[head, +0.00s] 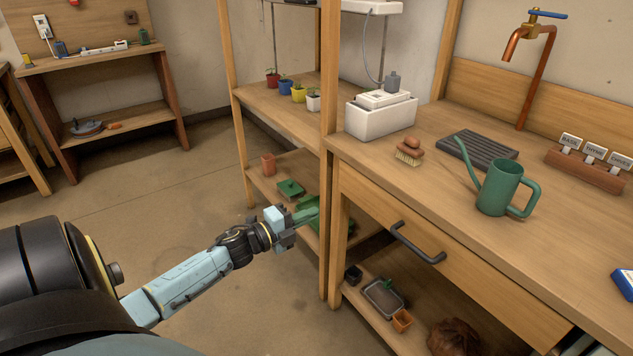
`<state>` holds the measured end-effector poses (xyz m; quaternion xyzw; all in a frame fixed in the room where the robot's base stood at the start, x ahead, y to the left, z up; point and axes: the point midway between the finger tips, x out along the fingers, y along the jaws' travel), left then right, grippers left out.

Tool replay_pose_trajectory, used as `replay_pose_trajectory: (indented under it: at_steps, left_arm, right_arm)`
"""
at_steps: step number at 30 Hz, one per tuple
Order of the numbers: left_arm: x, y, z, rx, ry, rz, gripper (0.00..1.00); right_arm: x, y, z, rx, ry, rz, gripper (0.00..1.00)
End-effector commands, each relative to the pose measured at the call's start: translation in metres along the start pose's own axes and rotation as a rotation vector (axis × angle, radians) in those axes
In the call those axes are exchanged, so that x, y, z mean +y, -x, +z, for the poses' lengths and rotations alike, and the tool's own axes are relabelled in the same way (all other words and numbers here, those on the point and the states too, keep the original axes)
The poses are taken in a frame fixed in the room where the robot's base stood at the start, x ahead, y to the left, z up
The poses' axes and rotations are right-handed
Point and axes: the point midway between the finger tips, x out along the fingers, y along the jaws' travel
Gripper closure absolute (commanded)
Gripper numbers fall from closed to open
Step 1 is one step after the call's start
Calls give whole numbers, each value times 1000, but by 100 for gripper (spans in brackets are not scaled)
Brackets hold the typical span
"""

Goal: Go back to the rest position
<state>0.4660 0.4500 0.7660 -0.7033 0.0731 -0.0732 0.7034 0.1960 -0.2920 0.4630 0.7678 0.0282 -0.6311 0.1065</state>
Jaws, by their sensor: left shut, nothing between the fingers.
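My left gripper (304,210) is at the end of the pale blue arm that comes in from the lower left. It is shut, with nothing held. It hangs in front of the shelf unit's lower shelf, just left of the wooden post. A green object (339,217) lies on that shelf behind the gripper and the post, partly hidden. I cannot tell what it is. My right gripper is not in view.
A wooden counter (440,200) with a drawer handle (417,243) stands to the right. The post (328,255) is close to my gripper. Open floor (190,190) lies to the left.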

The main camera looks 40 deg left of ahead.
Motion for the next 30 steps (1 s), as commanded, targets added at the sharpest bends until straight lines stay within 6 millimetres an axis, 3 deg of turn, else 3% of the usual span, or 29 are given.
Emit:
replay_pose_trajectory:
  at_steps: [9,13,17,20,24,30]
  left_arm:
    - [2,4,0,-6,8,4,100]
    - [26,8,-2,-77,105,51,100]
    - [84,28,-12,-257,337,176,100]
    - [143,56,-32,-434,558,312,100]
    - [217,109,-78,-682,831,521,100]
    - [279,180,-152,-956,1079,780,100]
  right_arm:
    - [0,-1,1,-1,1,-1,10]
    - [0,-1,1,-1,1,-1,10]
    - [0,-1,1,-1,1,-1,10]
    - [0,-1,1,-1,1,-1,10]
    - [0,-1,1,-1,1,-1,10]
    - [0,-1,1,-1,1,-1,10]
